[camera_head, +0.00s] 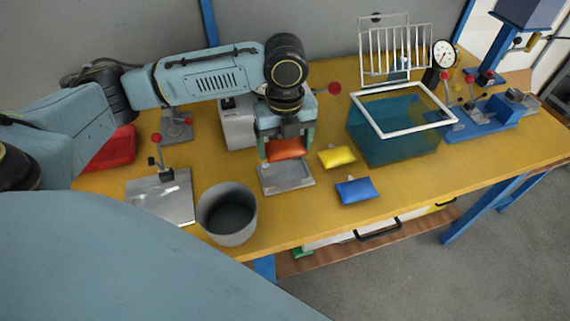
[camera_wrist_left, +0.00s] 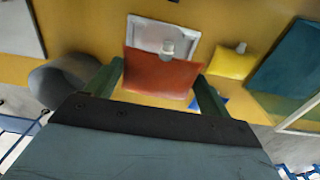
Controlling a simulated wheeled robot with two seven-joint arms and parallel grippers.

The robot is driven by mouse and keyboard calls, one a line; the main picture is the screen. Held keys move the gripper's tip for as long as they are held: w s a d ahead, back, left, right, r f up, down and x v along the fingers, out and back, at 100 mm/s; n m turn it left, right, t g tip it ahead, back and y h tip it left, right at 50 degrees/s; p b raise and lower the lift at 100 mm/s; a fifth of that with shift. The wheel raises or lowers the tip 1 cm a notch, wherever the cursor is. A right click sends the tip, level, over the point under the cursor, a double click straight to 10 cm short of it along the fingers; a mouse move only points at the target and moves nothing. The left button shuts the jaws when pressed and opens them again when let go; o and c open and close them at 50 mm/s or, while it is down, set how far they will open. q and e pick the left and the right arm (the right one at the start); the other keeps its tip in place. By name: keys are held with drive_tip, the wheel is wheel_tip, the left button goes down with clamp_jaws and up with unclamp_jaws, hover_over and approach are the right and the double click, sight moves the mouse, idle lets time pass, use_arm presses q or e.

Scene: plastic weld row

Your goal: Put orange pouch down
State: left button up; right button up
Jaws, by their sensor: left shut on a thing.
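The orange pouch (camera_head: 287,149) is held between the fingers of my left gripper (camera_head: 287,146), above a small grey tray (camera_head: 288,188). In the left wrist view the orange pouch (camera_wrist_left: 160,75) spans the space between the two green fingers of the gripper (camera_wrist_left: 160,88), with its pale spout toward the tray (camera_wrist_left: 148,32). The pouch covers part of the tray there. The gap between pouch and tray is hard to judge. My right gripper does not show in either view.
A yellow pouch (camera_head: 337,157) and a blue pouch (camera_head: 356,190) lie right of the tray. A teal bin with white rim (camera_head: 378,133) stands further right. A grey bucket (camera_head: 228,214) stands at the front left, near a metal plate (camera_head: 160,197). A red box (camera_head: 110,148) is behind.

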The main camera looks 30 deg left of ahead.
sight(285, 143)
use_arm(q)
wheel_tip(285, 143, down, 2)
drive_tip(key=f, duration=0.1)
drive_tip(key=f+b, duration=0.1)
drive_tip(key=f, duration=0.2)
drive_tip(key=shift+a+f, duration=0.15)
drive_tip(key=shift+a, duration=0.1)
drive_tip(key=o, duration=0.9)
drive_tip(key=shift+b, duration=0.3)
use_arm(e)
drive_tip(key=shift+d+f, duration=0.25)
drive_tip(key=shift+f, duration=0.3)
use_arm(q)
drive_tip(key=r+p, duration=0.1)
drive_tip(key=r, duration=0.2)
drive_tip(key=r+p, duration=0.1)
drive_tip(key=r, duration=0.3)
drive_tip(key=r+p, duration=0.1)
drive_tip(key=r, duration=0.3)
drive_tip(key=shift+d+r, duration=0.15)
drive_tip(key=shift+d, duration=0.1)
drive_tip(key=shift+r, duration=0.55)
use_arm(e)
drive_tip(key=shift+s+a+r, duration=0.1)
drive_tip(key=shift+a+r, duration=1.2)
